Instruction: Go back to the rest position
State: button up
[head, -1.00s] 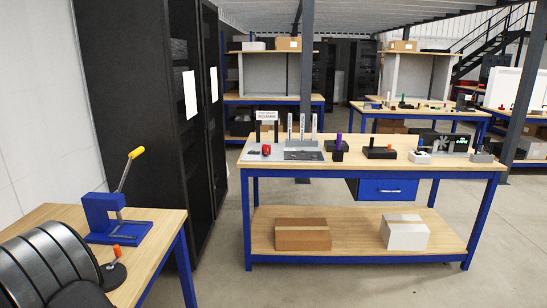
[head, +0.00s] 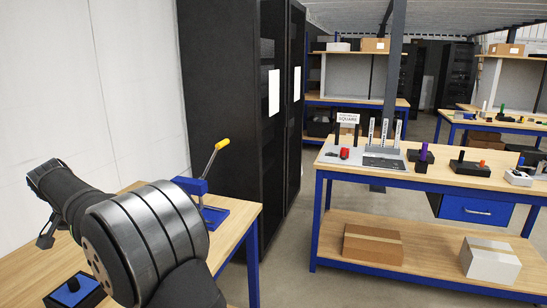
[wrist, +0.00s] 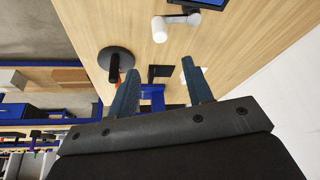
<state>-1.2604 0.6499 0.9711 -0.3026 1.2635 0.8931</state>
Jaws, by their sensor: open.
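My gripper (wrist: 161,88) shows in the wrist view with its two dark blue fingers spread apart and nothing between them. It hangs over a light wooden tabletop (wrist: 235,50), clear of the objects there. In the head view my arm fills the lower left, in front of the near workbench (head: 236,233). The blue lever press (head: 208,212) with a yellow-tipped handle stands on this bench, partly hidden behind my arm.
A round black base (wrist: 116,62) with an orange-tipped part is left of my fingers. A white cylinder (wrist: 159,30) is beyond them. A black rack cabinet (head: 225,100) stands behind the bench. A second workbench (head: 425,182) with several small fixtures is at right, with floor between.

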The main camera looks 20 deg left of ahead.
jog(key=x, duration=1.6)
jog(key=shift+w+a+n+g+y, duration=0.3)
jog(key=shift+w+n, duration=0.3)
jog(key=shift+n, duration=0.4)
jog(key=shift+w+a+n+g+y, duration=0.25)
jog(key=shift+w+n, duration=0.4)
jog(key=shift+n, duration=0.35)
jog(key=shift+w+a+n+g+y, duration=0.2)
jog(key=shift+w+a+n+y, duration=0.15)
jog(key=shift+n, duration=0.35)
jog(key=shift+w+a+n+g+y, duration=0.2)
jog(key=shift+w+a+n, duration=0.15)
jog(key=shift+n, duration=0.35)
jog(key=shift+w+a+n+g, duration=0.2)
jog(key=shift+w+a+n, duration=0.1)
jog(key=shift+n, duration=0.3)
jog(key=shift+w+a+n+g, duration=0.2)
jog(key=shift+a+n, duration=0.1)
jog(key=shift+n, duration=0.3)
jog(key=a+n, duration=0.1)
jog(key=n, duration=0.1)
jog(key=w+a+n+g, duration=0.1)
jog(key=n, duration=0.1)
jog(key=shift+a+f+g, duration=0.1)
jog(key=shift+a+g, duration=0.15)
jog(key=shift+a, duration=0.05)
jog(key=shift+a+n+g, duration=0.6)
jog(key=shift+a+n, duration=0.3)
jog(key=shift+n, duration=0.5)
